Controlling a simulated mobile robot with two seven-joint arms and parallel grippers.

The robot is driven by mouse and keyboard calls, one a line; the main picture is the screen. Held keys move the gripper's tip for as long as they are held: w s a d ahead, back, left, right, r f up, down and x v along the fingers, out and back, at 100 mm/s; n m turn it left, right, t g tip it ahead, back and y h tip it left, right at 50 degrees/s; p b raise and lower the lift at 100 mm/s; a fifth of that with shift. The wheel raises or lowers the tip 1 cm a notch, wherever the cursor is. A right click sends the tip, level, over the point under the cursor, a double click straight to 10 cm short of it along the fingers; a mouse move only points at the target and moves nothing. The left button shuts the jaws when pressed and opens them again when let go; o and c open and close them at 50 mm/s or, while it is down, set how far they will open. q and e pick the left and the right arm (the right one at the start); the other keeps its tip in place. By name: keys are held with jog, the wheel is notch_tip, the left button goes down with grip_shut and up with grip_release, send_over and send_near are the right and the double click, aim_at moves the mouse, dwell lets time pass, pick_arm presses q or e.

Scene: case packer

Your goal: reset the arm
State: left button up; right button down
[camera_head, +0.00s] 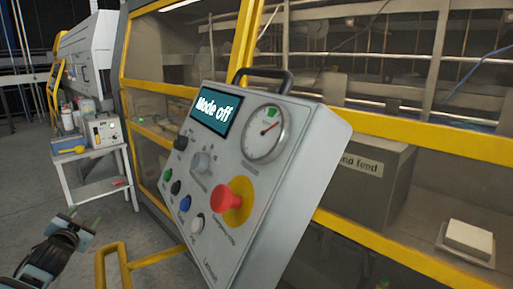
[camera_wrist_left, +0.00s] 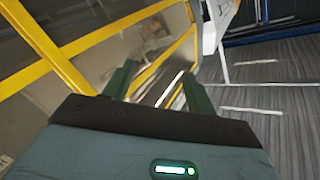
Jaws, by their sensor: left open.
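My left gripper (camera_head: 80,222) is at the lower left of the head view, low over the floor and left of the control panel. Its two fingers are spread apart, with nothing between them. In the left wrist view the gripper (camera_wrist_left: 150,88) also shows open and empty, with the yellow-framed machine and the floor beyond it. My right gripper is not in view.
A grey control panel (camera_head: 262,185) reading "Mode off" stands close in front, with a red emergency button (camera_head: 233,200), gauge and knobs. Behind is the yellow-framed machine (camera_head: 400,133). A yellow rail (camera_head: 118,262) is right of my left gripper. A small table (camera_head: 95,160) stands further back.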

pick_arm(q)
jog(key=s+d+f+g+h, duration=0.2)
jog(key=s+d+f, duration=0.6)
jog(key=d+f, duration=0.3)
jog(key=s+d+f+g+h, duration=0.1)
jog(key=s+d+f+h, duration=0.2)
jog(key=s+d+f, duration=0.75)
jog(key=s+d+f+g, duration=0.1)
jog(key=s+d+f, duration=0.2)
jog(key=s, duration=0.4)
jog(key=s+d+f+n+g+h, duration=0.1)
jog(key=s+d+f, duration=0.3)
jog(key=s, duration=0.4)
jog(key=s+d+f+n+g, duration=0.1)
jog(key=s+d+f, duration=0.2)
jog(key=s+d, duration=0.3)
jog(key=shift+s+f+g+h, duration=0.3)
jog(key=shift+s+h, duration=0.1)
jog(key=shift+s, duration=0.25)
